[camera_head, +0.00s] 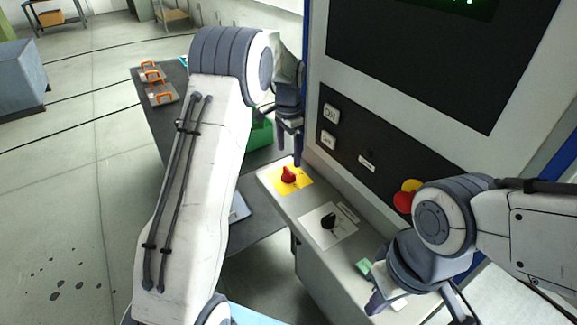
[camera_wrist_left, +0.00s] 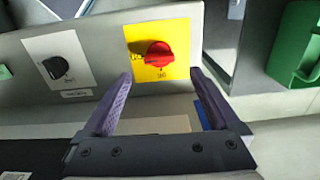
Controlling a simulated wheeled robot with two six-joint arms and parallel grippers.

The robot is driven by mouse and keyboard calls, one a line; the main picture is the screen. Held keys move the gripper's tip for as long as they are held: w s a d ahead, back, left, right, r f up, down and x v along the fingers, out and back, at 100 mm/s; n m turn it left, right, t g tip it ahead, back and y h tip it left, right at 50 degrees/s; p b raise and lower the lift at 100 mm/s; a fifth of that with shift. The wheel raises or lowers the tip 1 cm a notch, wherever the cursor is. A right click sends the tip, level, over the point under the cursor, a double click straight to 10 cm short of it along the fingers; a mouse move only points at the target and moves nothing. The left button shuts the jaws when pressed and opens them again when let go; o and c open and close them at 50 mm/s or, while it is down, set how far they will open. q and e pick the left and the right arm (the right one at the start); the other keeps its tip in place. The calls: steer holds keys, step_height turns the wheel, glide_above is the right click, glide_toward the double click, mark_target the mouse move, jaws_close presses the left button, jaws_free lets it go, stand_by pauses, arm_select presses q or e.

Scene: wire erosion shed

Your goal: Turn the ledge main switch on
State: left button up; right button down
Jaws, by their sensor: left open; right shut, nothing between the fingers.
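The main switch is a red rotary knob (camera_head: 289,174) on a yellow plate (camera_head: 302,184), set in the grey ledge (camera_head: 272,190) of the machine. In the left wrist view the red knob (camera_wrist_left: 159,54) shows between and just beyond the fingertips, its handle lying roughly crosswise. The small markings on the plate are hard to read. My left gripper (camera_head: 291,153) is open and empty, just above and behind the knob; in its wrist view the open jaws (camera_wrist_left: 160,80) appear apart from it. My right gripper (camera_head: 374,302) is shut and empty at the ledge's near end, partly hidden by its own wrist.
A green bin (camera_head: 260,136) stands behind the ledge.

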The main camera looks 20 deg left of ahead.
mark_target(289, 170)
arm_select(q)
steer(key=shift+r, duration=1.9)
